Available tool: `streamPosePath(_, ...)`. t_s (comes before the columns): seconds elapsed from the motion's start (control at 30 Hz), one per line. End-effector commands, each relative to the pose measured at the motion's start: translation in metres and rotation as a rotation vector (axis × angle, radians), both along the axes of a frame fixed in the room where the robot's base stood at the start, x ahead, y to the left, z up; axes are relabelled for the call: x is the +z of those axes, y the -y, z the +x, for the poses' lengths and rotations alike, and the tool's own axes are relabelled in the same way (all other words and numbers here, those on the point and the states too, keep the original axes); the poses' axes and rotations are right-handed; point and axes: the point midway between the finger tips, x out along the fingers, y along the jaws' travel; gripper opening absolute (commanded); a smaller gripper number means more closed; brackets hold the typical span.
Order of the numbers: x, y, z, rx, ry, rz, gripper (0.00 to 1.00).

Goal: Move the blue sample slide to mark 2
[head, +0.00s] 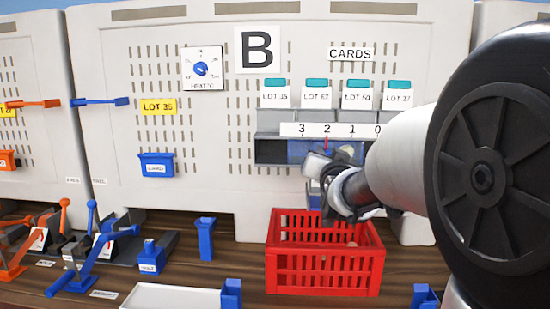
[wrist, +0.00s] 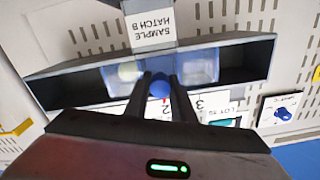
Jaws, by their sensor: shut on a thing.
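The blue sample slide (head: 297,151) sits in a grey trough under the white number strip (head: 352,130), which reads 3, 2, 1, 0. In the wrist view the slide (wrist: 199,66) is see-through blue with a round blue knob (wrist: 160,87). My gripper (head: 318,168) reaches the slide from below right and hides part of it. In the wrist view my gripper (wrist: 160,84) has its two dark fingers shut on the knob. A thin red line (head: 326,142) stands directly under mark 2. A pale item (wrist: 128,71) shows in one window of the slide.
A red basket (head: 325,283) stands on the bench below the trough. A label reading SAMPLE HATCH B (wrist: 152,30) is by the trough. The card slots (head: 317,97) are above the strip. Blue levers (head: 92,262) are at the lower left.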

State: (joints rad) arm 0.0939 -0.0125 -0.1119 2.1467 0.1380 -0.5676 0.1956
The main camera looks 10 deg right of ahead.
Motion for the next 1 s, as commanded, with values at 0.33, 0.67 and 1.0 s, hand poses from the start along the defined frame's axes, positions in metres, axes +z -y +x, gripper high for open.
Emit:
streamPosePath(0.33,0.001,0.000,0.000,0.001,0.001,0.000,0.41)
streamPosePath(0.67,0.001,-0.005,-0.018,0.001,0.002,-0.001,0.41)
streamPosePath(1.0,0.002,-0.027,-0.096,0.000,0.006,0.000,0.41)
